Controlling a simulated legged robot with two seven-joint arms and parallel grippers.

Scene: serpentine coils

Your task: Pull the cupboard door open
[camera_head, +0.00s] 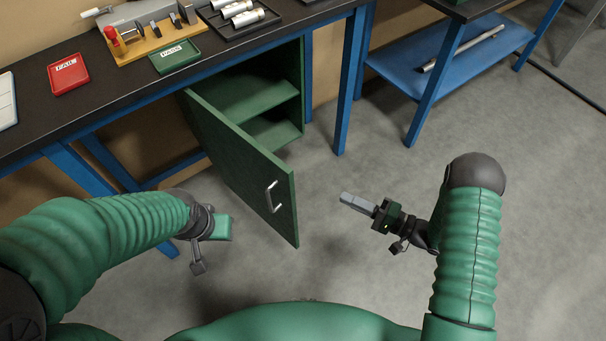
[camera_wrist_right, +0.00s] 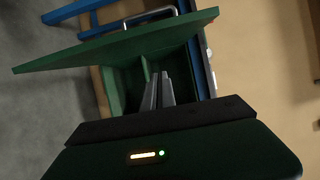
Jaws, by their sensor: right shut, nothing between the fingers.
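The green cupboard (camera_head: 268,97) stands under the workbench, and its shelf and inside show. Its green door (camera_head: 235,160) stands wide open, swung out into the room. The silver bar handle (camera_head: 271,196) is on the door's outer face near the free edge. My right gripper (camera_head: 344,198) is shut and empty, to the right of the door and apart from it. In the right wrist view the shut fingers (camera_wrist_right: 158,90) show in front of the cupboard's inside, with the door (camera_wrist_right: 125,43) across the top. My left gripper (camera_head: 218,228) is left of the door; its fingers are hidden.
The dark workbench top (camera_head: 225,60) holds a red tray (camera_head: 68,73), a green tray (camera_head: 174,56), a wooden rack (camera_head: 150,38) and a black tray of cylinders (camera_head: 238,16). Blue bench legs (camera_head: 349,85) stand right of the cupboard. The grey floor between door and right arm is clear.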

